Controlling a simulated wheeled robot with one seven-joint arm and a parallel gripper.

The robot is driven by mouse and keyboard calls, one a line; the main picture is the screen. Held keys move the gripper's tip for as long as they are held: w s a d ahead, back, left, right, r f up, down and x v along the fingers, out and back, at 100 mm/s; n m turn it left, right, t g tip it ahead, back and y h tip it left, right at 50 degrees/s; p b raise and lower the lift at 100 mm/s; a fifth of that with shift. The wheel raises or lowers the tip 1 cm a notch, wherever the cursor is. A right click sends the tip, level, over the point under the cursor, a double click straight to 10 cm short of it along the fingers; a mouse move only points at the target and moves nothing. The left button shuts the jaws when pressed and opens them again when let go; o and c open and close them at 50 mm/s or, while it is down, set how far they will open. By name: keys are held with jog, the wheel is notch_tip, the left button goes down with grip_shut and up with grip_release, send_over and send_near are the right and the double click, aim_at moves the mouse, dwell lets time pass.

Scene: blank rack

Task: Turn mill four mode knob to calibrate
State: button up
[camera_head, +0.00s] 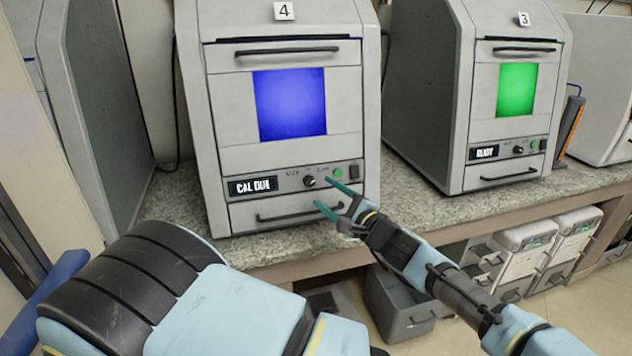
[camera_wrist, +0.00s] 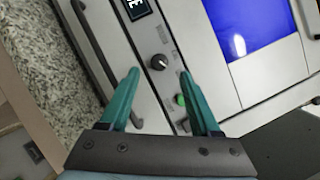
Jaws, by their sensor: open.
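Mill four (camera_head: 287,160) is the grey machine with the number 4 tag (camera_head: 284,11) on top and a lit blue window (camera_head: 290,103). Its small display (camera_head: 253,186) reads "CAL DUE". The black mode knob (camera_head: 309,181) sits right of the display on the lower panel; it also shows in the wrist view (camera_wrist: 159,62), with a light pointer mark. A green button (camera_head: 338,172) is right of the knob. My gripper (camera_head: 322,193) is open and empty, its green fingers pointing at the panel. In the wrist view the knob lies ahead of the gap between the fingertips (camera_wrist: 160,76), apparently untouched.
Mill three (camera_head: 460,120), with a green window and a "READY" display, stands to the right on the same stone counter (camera_head: 410,211). A drawer handle (camera_head: 300,212) juts out below the panel. Grey bins (camera_head: 400,305) stand under the counter.

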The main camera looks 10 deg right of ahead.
aim_at(312, 183)
jog(key=p+x, duration=0.1)
jog(key=x, duration=0.4)
grip_shut()
dwell(0.5)
